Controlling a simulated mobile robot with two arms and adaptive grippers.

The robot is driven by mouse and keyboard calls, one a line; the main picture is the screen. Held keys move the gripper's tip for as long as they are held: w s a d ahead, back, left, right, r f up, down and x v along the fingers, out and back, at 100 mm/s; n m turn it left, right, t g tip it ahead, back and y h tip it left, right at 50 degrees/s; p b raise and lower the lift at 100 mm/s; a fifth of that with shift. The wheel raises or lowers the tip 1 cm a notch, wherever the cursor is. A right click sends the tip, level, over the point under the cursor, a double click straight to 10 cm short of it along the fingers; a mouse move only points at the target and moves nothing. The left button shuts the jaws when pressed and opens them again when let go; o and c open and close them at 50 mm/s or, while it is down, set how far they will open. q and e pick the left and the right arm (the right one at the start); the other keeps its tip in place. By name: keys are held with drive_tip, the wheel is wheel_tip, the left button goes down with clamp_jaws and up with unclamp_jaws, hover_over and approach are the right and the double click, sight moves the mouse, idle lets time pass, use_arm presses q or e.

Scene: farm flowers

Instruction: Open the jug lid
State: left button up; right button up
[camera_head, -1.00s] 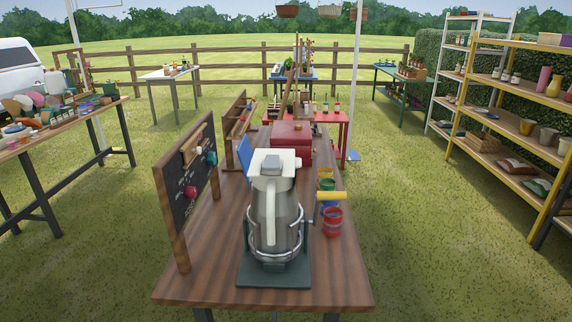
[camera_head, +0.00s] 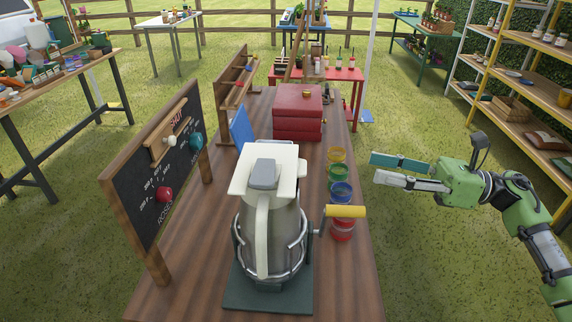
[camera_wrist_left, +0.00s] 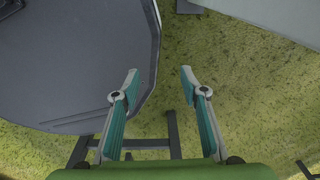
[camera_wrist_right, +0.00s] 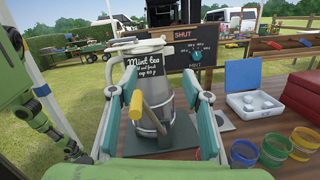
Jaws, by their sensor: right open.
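The jug (camera_head: 268,235) is a grey metal vessel with a white top and handle, upright in a wire cradle on a dark green base (camera_head: 245,298). Its white lid (camera_head: 264,172) with a grey tab looks closed. A yellow handle (camera_head: 346,211) sticks out of the cradle's right side. In the right wrist view the jug (camera_wrist_right: 165,75) carries a "Mint tea" label and stands beyond my fingers. My right gripper (camera_head: 374,171) is open and empty, right of the table and apart from the jug. My left gripper (camera_wrist_left: 158,85) is open and empty over grass, seen only in its wrist view.
A chalkboard (camera_head: 152,180) with knobs stands left of the jug. Coloured cups (camera_head: 339,175) line the table's right side. A red box (camera_head: 298,112) and an open blue-lidded box (camera_head: 243,138) are behind. Grass is free right of the table.

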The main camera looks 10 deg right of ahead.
drive_tip(key=s+a+r+n+g, duration=0.1)
drive_tip(key=s+a+n+g, duration=0.1)
drive_tip(key=n+p, duration=0.1)
drive_tip(key=p, duration=0.2)
approach(298, 166)
drive_tip(key=p+x, duration=0.2)
drive_tip(key=x, duration=0.3)
drive_tip(key=shift+w+a, duration=0.2)
drive_tip(key=shift+a, duration=0.1)
use_arm(q)
wheel_tip(298, 166, up, 6)
drive_tip(key=shift+w+p, duration=0.25)
drive_tip(key=shift+p, duration=0.2)
use_arm(e)
drive_tip(key=shift+x, duration=0.85)
drive_tip(key=shift+f, duration=0.2)
use_arm(q)
drive_tip(key=shift+d+r, duration=0.1)
use_arm(e)
drive_tip(key=shift+d, duration=0.1)
clamp_jaws()
